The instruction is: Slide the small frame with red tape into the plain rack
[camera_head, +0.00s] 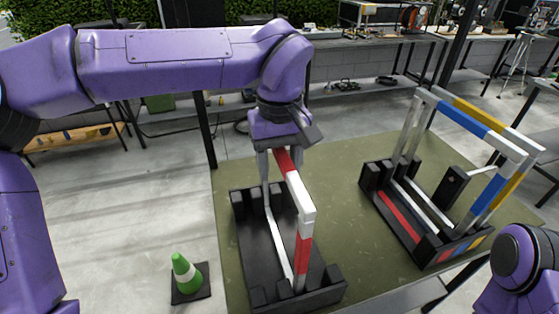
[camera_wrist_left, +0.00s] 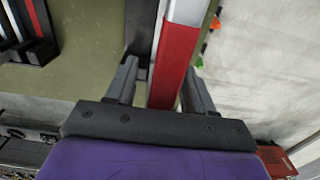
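The small white frame with red tape (camera_head: 304,245) stands upright in the plain black rack (camera_head: 258,255), its lower bar low between the rack's ends. My left gripper (camera_head: 283,162) is above the far part of its top bar, pointing down. In the left wrist view, the red-taped bar (camera_wrist_left: 175,65) runs between the two fingers of my left gripper (camera_wrist_left: 160,92). The fingers are spread, with a clear gap on the left side; contact on the right side cannot be told. My right arm shows at lower right, but its gripper is out of view.
A second black rack (camera_head: 376,172) on the right holds frames with blue tape (camera_head: 463,118) and yellow tape (camera_head: 480,105). It has a red strip (camera_head: 398,213). A green cone (camera_head: 184,272) stands left of the plain rack. Green table surface (camera_head: 340,225) lies clear between the racks.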

